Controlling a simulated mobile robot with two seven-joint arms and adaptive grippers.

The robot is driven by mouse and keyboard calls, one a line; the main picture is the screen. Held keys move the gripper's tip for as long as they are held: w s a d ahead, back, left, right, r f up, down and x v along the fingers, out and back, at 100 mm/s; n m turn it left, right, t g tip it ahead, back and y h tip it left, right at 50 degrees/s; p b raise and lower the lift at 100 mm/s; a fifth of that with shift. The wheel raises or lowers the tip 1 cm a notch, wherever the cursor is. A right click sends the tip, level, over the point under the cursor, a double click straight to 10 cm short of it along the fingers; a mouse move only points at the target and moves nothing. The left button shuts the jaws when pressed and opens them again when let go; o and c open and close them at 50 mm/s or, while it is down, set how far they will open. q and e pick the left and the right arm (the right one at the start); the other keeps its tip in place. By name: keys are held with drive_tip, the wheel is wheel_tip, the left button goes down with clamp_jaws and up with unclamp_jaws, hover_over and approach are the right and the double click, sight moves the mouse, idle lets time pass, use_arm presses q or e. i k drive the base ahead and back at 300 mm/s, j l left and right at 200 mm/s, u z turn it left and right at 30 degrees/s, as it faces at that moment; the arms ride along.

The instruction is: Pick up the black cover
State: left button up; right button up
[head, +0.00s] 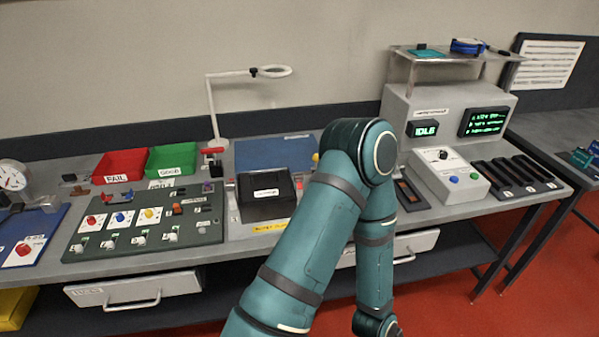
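A black cover (266,193), box-shaped with a small white label on its top, sits on a light-coloured base on the workbench, left of the centre of the head view. A teal arm of mine rises from the bottom of the view, bends at the top and runs back down, just right of the cover. No gripper fingers show in the view, and nothing is seen holding the cover.
A panel (90,245) with coloured buttons lies left of the cover. Red (119,168) and green (172,158) bins and a lamp (212,105) stand behind. A grey console (455,100) with screens and a row of black slots (510,176) are at right.

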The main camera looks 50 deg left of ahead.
sight(271, 185)
drive_tip(key=u, duration=1.95)
drive_tip(key=i+j+z, duration=0.15)
drive_tip(key=j+z, duration=0.3)
drive_tip(key=i+j+z, duration=0.1)
drive_tip(key=j+z, duration=0.25)
drive_tip(key=z, duration=0.15)
drive_tip(key=j+z, duration=0.45)
